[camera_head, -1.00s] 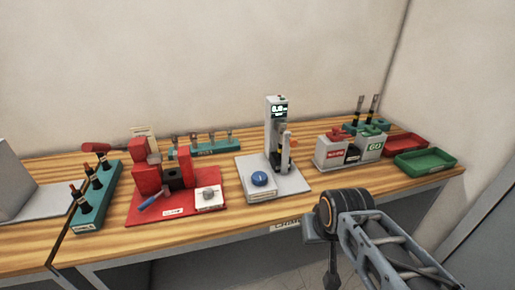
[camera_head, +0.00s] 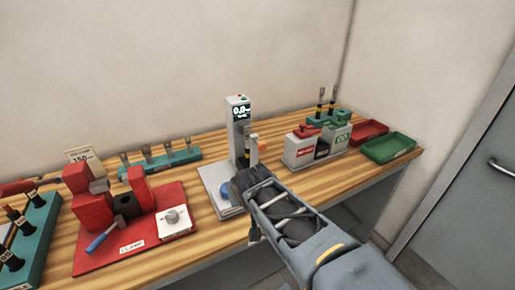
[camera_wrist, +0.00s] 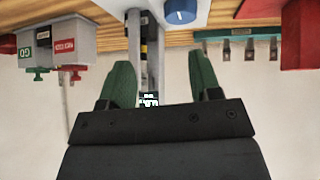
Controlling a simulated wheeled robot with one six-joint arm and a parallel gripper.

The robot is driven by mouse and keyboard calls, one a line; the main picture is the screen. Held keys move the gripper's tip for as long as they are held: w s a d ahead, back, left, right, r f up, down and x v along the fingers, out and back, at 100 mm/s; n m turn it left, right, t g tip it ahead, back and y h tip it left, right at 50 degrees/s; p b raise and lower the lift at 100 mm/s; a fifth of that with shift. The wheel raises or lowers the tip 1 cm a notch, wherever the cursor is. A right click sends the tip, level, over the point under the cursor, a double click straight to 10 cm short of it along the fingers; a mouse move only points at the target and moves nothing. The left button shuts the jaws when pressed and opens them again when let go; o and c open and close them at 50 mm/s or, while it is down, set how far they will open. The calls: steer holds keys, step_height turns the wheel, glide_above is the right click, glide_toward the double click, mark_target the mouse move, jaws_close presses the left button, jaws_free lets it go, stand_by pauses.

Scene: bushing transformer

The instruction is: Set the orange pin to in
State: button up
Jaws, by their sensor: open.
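The head view is too small to tell whether the pin is in or out. In the head view my arm's dark end covers part of the gauge base, and the fingers are hidden.
A blue knob (camera_head: 225,189) sits on the gauge base. A red clamp fixture (camera_head: 140,185) stands to the left. Labelled grey boxes (camera_head: 300,151) with red and green handles, a red tray (camera_head: 368,131) and a green tray (camera_head: 390,146) stand to the right.

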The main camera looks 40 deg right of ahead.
mark_target(263, 148)
steer(key=s+d+r+t+b, duration=0.2)
steer(key=d+t+b, duration=0.4)
steer(key=d+t, duration=0.55)
steer(key=shift+n+g+y, duration=0.3)
steer(key=shift+n+g, duration=0.2)
steer(key=shift+g, duration=0.15)
steer(key=shift+w+d+f+p, duration=0.1)
steer(key=shift+w+d+p, duration=0.35)
steer(key=shift+w+p, duration=1.7)
steer(key=shift+w+d+f+p, duration=0.1)
steer(key=shift+w+d+p, duration=0.4)
steer(key=shift+w+p, duration=1.65)
steer(key=shift+w+d+p, duration=0.45)
steer(key=shift+w+p, duration=1.5)
steer(key=shift+w, duration=0.35)
jaws_close()
